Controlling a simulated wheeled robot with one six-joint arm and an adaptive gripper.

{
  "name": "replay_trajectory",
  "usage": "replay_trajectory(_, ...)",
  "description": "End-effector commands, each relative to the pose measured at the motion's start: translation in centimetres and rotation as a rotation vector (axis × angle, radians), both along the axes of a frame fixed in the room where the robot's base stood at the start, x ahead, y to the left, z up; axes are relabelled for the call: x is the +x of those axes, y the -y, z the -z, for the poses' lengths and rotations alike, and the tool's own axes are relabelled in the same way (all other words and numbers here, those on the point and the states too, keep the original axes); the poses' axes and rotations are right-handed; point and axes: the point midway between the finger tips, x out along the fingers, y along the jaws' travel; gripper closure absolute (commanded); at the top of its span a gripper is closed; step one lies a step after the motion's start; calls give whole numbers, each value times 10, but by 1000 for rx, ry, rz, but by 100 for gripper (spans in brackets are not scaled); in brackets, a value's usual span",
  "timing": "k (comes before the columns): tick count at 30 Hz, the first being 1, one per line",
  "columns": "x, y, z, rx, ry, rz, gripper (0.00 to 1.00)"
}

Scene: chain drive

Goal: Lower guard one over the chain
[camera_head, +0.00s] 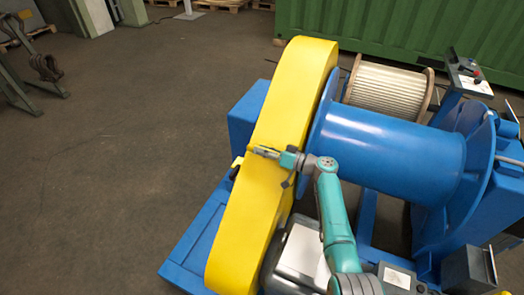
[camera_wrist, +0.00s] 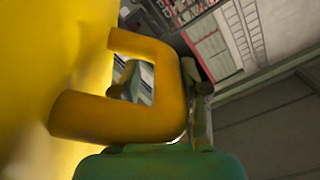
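Guard one, a long yellow cover with rounded ends (camera_head: 285,105), stands along the left side of the blue drum. No chain shows; the cover hides whatever is behind it. A yellow handle (camera_head: 238,161) sticks out at its left edge. In the wrist view the handle is a thick loop (camera_wrist: 165,85) beside the guard's yellow face (camera_wrist: 45,60). My gripper (camera_head: 262,151) reaches across the guard to this handle. In the wrist view one finger shows through the loop and the other lies outside its right bar (camera_wrist: 165,90). I cannot tell whether they press on the bar.
The blue drum (camera_head: 385,155) is right of the guard, with a wooden rope reel (camera_head: 388,90) behind it. A blue base frame (camera_head: 195,240) extends lower left. A control stand (camera_head: 468,75) is at the upper right. The floor (camera_head: 120,150) to the left is clear.

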Motion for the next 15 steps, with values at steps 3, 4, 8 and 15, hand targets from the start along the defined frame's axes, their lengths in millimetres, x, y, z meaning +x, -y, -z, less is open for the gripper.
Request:
replay_trajectory(3, 1, 5, 4, -3, -5, 10, 46)
replay_trajectory(4, 1, 5, 4, -3, -5, 10, 46)
replay_trajectory(8, 1, 5, 3, -2, -4, 10, 46)
replay_trajectory(15, 0, 11, 1, 0, -1, 9, 46)
